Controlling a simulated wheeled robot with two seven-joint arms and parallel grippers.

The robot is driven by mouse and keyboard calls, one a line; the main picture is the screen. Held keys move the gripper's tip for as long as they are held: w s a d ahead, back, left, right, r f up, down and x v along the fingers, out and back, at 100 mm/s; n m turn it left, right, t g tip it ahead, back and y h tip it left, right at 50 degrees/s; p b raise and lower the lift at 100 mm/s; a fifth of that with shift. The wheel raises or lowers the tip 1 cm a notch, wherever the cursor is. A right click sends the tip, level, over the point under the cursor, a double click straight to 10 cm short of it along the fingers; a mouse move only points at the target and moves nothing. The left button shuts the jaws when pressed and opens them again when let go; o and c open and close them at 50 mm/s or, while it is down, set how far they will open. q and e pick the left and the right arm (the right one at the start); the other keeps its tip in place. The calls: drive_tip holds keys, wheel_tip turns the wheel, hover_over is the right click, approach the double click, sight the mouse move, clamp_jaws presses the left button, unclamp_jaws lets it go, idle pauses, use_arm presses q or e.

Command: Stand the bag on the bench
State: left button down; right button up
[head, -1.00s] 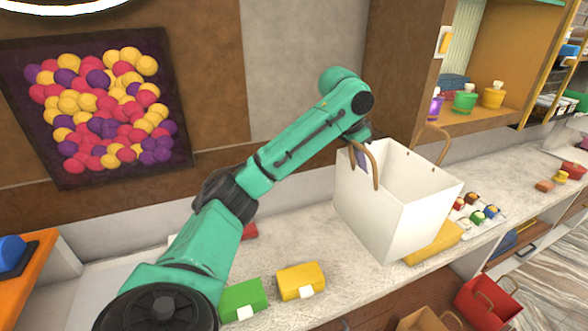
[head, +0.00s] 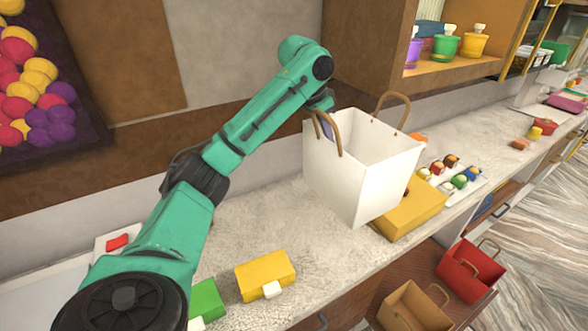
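The white paper bag (head: 345,180) with brown rope handles is upright and open-topped, over the pale stone bench (head: 270,227). I cannot tell whether its base touches the bench or hangs just above it. My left gripper (head: 327,122) is at the bag's back left top edge, by the left handle. Its fingers are mostly hidden behind the bag wall, with a small purple-grey part showing inside the rim. It appears shut on the bag. My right gripper is not in view.
A yellow box (head: 412,209) lies close to the bag's right side. Small colored sweets on a tray (head: 478,185) lie beyond it. Another yellow box (head: 266,275) and a green box (head: 206,301) lie at front left. Red (head: 470,272) and brown (head: 415,308) bags stand below the bench.

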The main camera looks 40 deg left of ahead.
use_arm(q)
wheel_tip(320, 180, down, 19)
drive_tip(key=p, duration=0.3)
drive_tip(key=c, duration=1.1)
unclamp_jaws()
drive_tip(key=shift+s, duration=0.1)
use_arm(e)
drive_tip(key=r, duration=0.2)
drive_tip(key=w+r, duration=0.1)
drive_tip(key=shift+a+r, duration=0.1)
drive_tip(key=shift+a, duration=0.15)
use_arm(q)
drive_tip(key=b+v, duration=0.2)
drive_tip(key=v, duration=1)
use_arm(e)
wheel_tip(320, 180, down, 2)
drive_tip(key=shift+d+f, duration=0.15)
